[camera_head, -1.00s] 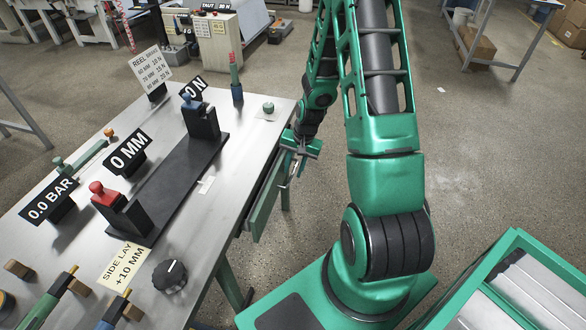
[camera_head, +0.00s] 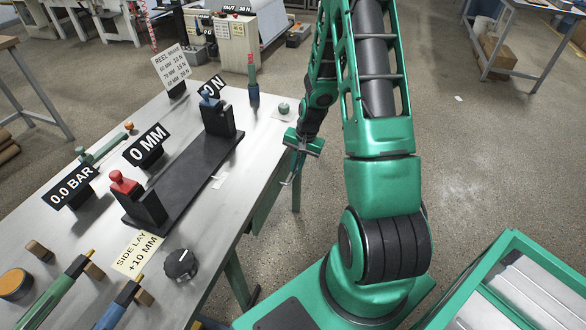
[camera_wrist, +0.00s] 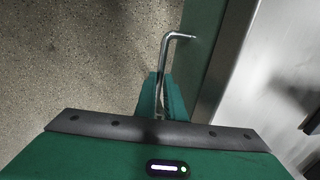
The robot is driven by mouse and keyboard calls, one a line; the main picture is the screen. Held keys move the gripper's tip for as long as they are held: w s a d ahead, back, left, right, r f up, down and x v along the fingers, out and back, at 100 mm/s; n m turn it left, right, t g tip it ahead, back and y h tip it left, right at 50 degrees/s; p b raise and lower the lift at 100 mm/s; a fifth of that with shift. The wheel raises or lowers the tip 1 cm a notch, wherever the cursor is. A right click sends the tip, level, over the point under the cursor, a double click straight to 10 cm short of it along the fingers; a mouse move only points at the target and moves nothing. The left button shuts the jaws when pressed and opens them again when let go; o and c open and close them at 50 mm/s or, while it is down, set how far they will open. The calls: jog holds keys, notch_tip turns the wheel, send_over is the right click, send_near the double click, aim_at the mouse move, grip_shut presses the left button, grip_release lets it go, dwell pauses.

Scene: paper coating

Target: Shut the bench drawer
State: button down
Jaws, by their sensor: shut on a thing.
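The bench drawer's green front (camera_wrist: 203,60) lies close along the edge of the bench top (camera_wrist: 280,70) in the wrist view. Its bent metal handle (camera_wrist: 180,36) runs down between my fingers. My gripper (camera_head: 292,178) is at the bench's right side in the head view, and it also shows in the wrist view (camera_wrist: 160,105). It is shut on the handle. In the head view the drawer is mostly hidden below the bench top, and I cannot tell whether a small gap is left.
A black rail (camera_head: 190,185) with red-topped and blue-topped blocks stands on the bench, with a black knob (camera_head: 180,264) near its front edge. A green crate (camera_head: 500,285) is at the lower right. The floor right of my arm is open.

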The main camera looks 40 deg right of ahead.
jog(key=shift+w+a+r, duration=0.1)
jog(key=shift+w+a, duration=0.2)
jog(key=shift+w, duration=0.15)
jog(key=c, duration=1.8)
grip_release()
jog(key=shift+c, duration=0.2)
jog(key=shift+s+d, duration=0.1)
notch_tip(320, 180, up, 10)
jog(key=s+d, duration=0.1)
jog(key=shift+s+r, duration=0.2)
jog(key=shift+s, duration=0.15)
jog(key=s+a+r+n+g+h, duration=0.1)
jog(key=s+a+r+n, duration=0.15)
jog(key=s+r, duration=1.05)
jog(key=s+a+r+n, duration=0.1)
jog(key=s+a+r, duration=0.1)
jog(key=s, duration=0.5)
jog(key=s+a+r+n, duration=0.1)
jog(key=s+a+r, duration=0.1)
jog(key=s+r, duration=0.3)
jog(key=s, duration=0.3)
jog(key=shift+a+g, duration=0.2)
jog(key=shift+g, duration=0.1)
